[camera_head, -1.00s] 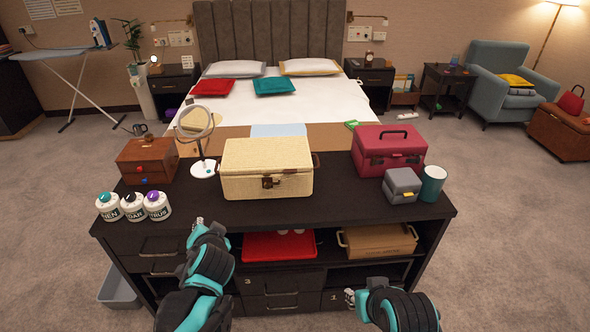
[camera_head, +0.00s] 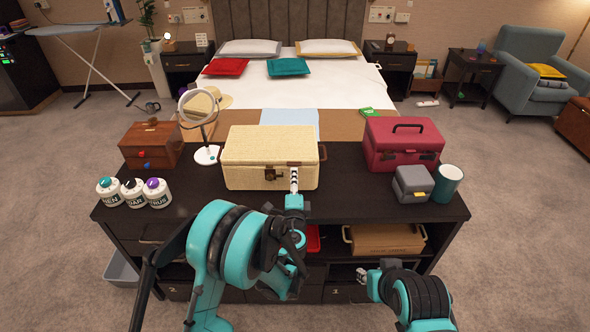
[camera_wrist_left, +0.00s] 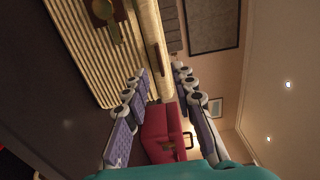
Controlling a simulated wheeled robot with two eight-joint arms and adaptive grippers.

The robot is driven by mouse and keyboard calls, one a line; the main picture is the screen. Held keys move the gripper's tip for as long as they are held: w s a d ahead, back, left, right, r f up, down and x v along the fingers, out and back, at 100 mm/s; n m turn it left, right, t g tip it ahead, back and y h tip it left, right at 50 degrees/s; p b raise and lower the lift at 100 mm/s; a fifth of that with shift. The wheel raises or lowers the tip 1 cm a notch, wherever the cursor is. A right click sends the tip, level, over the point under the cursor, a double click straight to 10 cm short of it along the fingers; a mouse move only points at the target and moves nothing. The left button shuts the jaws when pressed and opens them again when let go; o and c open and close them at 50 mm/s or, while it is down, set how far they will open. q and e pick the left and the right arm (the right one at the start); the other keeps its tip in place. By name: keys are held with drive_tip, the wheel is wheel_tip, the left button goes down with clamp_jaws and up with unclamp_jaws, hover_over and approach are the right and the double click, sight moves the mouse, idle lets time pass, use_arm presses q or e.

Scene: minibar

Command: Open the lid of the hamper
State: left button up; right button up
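The hamper (camera_head: 265,160) is a cream woven box with a shut lid, a brown latch (camera_head: 270,174) at the front and brown side handles. It stands on the dark cabinet top. My left gripper (camera_head: 294,178) is at its front right, to the right of the latch. In the left wrist view, its two fingers (camera_wrist_left: 160,85) are spread with nothing held between them. The hamper (camera_wrist_left: 85,50) lies beyond the fingertips there, its lid edge near them; I cannot tell if they touch. My right gripper (camera_head: 362,275) is low in front of the cabinet, its fingers too small to judge.
On the cabinet top (camera_head: 340,205), a red case (camera_head: 402,150), a grey box (camera_head: 413,184) and a teal cup (camera_head: 447,184) stand right. A wooden box (camera_head: 150,145), round mirror (camera_head: 198,110) and several white jars (camera_head: 133,193) stand left. A bed is behind.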

use_arm(q)
drive_tip(key=w+b, duration=0.1)
drive_tip(key=w, duration=0.4)
clamp_jaws()
